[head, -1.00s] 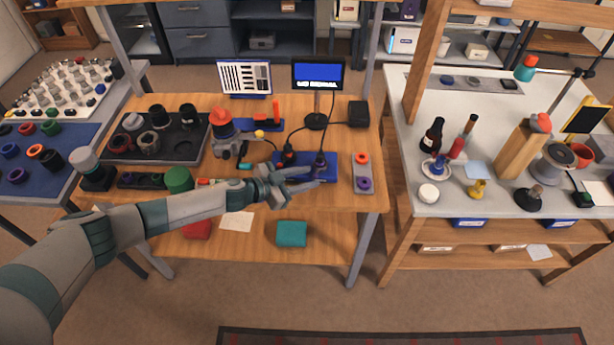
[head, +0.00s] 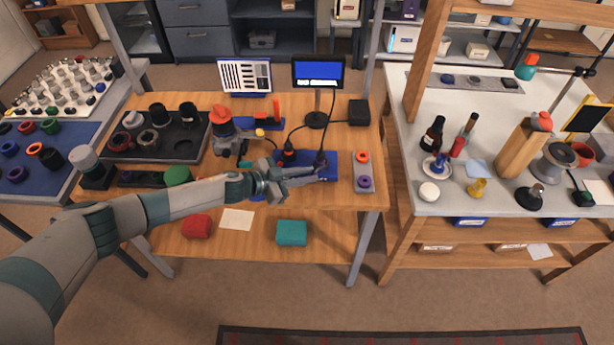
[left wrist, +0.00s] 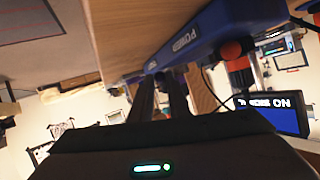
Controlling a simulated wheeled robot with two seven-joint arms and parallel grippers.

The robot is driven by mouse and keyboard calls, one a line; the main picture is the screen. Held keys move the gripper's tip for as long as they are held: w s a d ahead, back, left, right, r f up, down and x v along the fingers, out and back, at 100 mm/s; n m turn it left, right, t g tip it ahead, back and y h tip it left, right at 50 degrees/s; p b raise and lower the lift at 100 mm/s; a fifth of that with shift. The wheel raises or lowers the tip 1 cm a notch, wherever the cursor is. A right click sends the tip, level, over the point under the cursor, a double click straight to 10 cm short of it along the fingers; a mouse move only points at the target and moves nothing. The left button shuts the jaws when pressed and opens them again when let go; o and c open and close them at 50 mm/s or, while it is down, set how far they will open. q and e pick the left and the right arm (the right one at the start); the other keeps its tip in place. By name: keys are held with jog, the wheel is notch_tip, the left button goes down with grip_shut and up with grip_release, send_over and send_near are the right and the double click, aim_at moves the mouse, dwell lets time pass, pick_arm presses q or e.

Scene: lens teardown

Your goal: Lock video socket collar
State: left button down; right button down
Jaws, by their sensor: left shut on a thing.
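A blue socket block (head: 304,158) lies near the front right of the wooden bench; it also shows in the left wrist view (left wrist: 225,22), marked POWER. The video socket collar (head: 321,160) is the dark purple ring at its right end, with a black cable rising from it. My left gripper (head: 322,172) reaches in from the left and is shut on this collar. In the left wrist view the two fingers (left wrist: 165,80) meet at the block, and the collar is mostly hidden between them. My right gripper is not in view.
The power plug with its orange collar (head: 288,154) stands at the block's left; it shows in the left wrist view too (left wrist: 232,52). A grey holder with orange and purple rings (head: 363,171) stands right. A small monitor (head: 318,72) is behind. Cables loop between them.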

pick_arm(q)
jog(key=shift+w+a+f+m+g+h+b, duration=0.15)
jog(key=shift+w+a+m+g+h+b, duration=0.15)
jog(key=shift+m+g+b, duration=0.3)
jog(key=shift+a+m+g, duration=0.15)
jog(key=shift+m+g, duration=0.25)
jog(key=shift+g, duration=0.1)
jog(key=c, duration=1.7)
grip_release()
jog(key=shift+a, duration=0.15)
jog(key=b+v, duration=0.3)
jog(key=v, duration=1.4)
jog(key=shift+a+b, duration=0.15)
jog(key=shift+b, duration=0.2)
